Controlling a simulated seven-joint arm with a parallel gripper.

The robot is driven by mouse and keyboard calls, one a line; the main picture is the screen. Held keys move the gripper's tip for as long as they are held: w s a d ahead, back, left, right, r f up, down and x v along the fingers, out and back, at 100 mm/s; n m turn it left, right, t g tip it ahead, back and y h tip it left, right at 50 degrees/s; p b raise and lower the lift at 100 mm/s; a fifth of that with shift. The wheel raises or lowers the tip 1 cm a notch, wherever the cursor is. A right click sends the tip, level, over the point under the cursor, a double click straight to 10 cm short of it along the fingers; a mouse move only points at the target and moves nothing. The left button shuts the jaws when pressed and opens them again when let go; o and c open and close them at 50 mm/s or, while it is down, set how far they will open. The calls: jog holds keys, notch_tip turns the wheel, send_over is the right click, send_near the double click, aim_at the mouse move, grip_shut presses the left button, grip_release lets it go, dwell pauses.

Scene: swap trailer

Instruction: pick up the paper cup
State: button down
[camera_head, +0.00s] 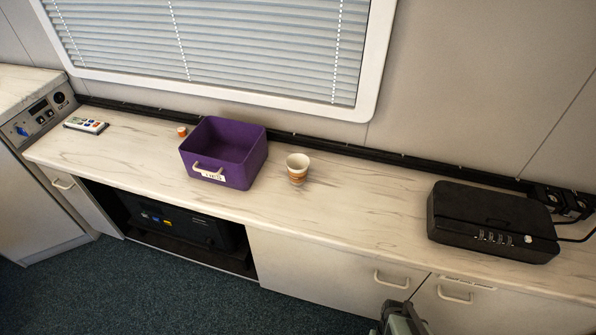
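The paper cup (298,168) stands upright on the pale marbled counter, just right of the purple bin. It is white with an orange-brown printed band, and its open top faces up. Part of my arm's end, with my gripper (402,318), shows at the bottom edge, low in front of the cabinet doors and well away from the cup. It is cut off by the frame, and I cannot see whether its fingers are open or shut. Nothing touches the cup.
The purple bin (237,171) with a handle and label stands left of the cup. A small orange item (182,132) and a remote (86,125) lie farther left. A black box (489,220) with cables sits at right. The counter between cup and black box is clear.

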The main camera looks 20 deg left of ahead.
jog(key=c, duration=1.8)
grip_release()
jog(key=o, duration=1.8)
